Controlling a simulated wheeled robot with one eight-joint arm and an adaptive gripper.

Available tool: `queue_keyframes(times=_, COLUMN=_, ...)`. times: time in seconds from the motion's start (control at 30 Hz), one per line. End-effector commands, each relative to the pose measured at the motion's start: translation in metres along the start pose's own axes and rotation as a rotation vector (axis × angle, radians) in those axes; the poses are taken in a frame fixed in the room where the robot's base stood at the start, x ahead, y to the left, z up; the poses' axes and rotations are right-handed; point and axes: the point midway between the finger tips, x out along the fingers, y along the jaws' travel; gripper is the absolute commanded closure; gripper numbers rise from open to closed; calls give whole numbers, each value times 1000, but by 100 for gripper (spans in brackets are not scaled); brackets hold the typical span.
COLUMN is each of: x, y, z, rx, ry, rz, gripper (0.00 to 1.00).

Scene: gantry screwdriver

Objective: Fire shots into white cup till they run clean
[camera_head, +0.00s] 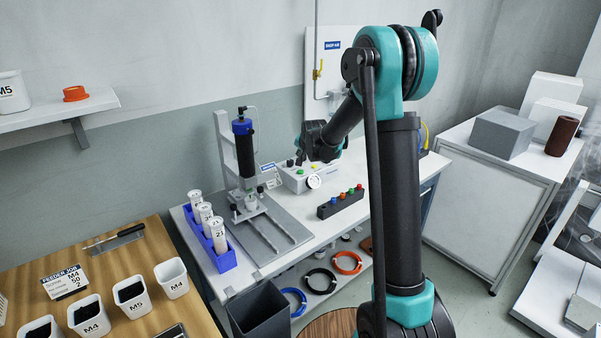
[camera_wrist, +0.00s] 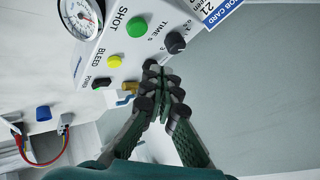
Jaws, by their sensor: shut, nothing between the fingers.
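The dispenser control box (camera_wrist: 150,60) fills the top of the wrist view. On it are a gauge (camera_wrist: 82,18), a green SHOT button (camera_wrist: 137,27), a yellow BLEED button (camera_wrist: 114,61), a black TIME knob (camera_wrist: 175,42) and a FOOT socket (camera_wrist: 101,83). My gripper (camera_wrist: 160,76) is shut and empty, in front of the box below the SHOT button and TIME knob; I cannot tell whether it touches. In the head view the box (camera_head: 304,179) stands right of the dispenser stand (camera_head: 228,150) with its dark syringe (camera_head: 243,148). A small pale cup-like thing (camera_head: 250,203) is under the syringe.
A blue rack (camera_head: 222,262) with labelled tubes stands at the bench's left. A dark strip with coloured knobs (camera_head: 340,202) lies in front of the box. White bins labelled M4 and M5 (camera_head: 130,297) stand on the wooden table. A dark waste bin (camera_head: 258,315) is below the bench.

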Motion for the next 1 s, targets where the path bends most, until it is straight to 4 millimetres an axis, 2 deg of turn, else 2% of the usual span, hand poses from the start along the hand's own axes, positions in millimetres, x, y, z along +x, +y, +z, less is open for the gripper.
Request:
queue_keyframes(times=0.2, x=18, y=13, z=13, rx=0, ry=0, rz=0, gripper=100)
queue_keyframes(times=0.4, x=26, y=19, z=20, rx=0, ry=0, rz=0, gripper=100)
queue_keyframes(times=1.0, x=28, y=21, z=21, rx=0, ry=0, rz=0, gripper=100)
